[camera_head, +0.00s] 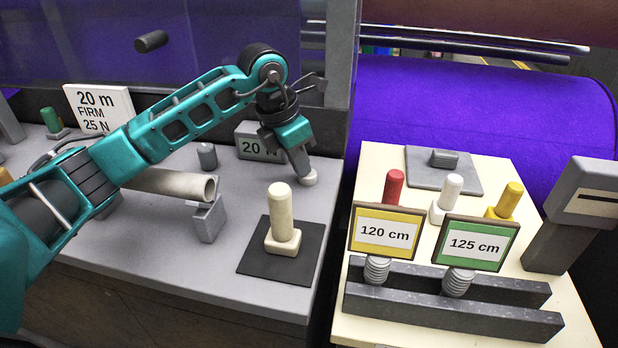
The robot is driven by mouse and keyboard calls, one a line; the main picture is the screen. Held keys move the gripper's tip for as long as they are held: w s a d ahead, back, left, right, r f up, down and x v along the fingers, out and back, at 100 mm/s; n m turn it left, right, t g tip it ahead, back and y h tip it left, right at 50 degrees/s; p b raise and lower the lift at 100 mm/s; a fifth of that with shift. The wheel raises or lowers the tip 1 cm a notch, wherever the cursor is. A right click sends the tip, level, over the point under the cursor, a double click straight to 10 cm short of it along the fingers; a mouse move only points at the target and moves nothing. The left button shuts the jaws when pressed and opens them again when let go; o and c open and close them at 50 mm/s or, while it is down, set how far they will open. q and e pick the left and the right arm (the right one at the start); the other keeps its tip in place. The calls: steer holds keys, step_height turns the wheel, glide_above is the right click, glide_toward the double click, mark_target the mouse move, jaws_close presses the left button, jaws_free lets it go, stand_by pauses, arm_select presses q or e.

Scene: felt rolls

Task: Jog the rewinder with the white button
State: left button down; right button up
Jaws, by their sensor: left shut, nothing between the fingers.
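The white button (309,180) is a small round cap on the grey deck of the rewinder (150,245), near its right edge. My left gripper (301,165) points down with its fingers shut and empty. Its fingertips are at the top of the button and hide part of it; I cannot tell whether the button is pressed down. My right gripper is out of view.
A cream peg (281,215) stands on a dark pad in front of the button. A cardboard tube (175,184) lies left, under my arm. A cream table (375,330) at right holds coloured pegs and two signs, "120 cm" (385,232) and "125 cm" (474,244). A purple felt roll (455,105) lies behind.

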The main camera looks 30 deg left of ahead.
arm_select(q)
steer(key=shift+f, duration=0.5)
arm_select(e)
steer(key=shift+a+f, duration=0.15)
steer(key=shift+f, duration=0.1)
arm_select(q)
step_height(320, 180, up, 6)
steer(key=p, duration=0.4)
steer(key=shift+r, duration=0.1)
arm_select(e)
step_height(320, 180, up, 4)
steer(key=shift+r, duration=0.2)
arm_select(q)
steer(key=p+v, duration=0.1)
steer(key=v, duration=1.2)
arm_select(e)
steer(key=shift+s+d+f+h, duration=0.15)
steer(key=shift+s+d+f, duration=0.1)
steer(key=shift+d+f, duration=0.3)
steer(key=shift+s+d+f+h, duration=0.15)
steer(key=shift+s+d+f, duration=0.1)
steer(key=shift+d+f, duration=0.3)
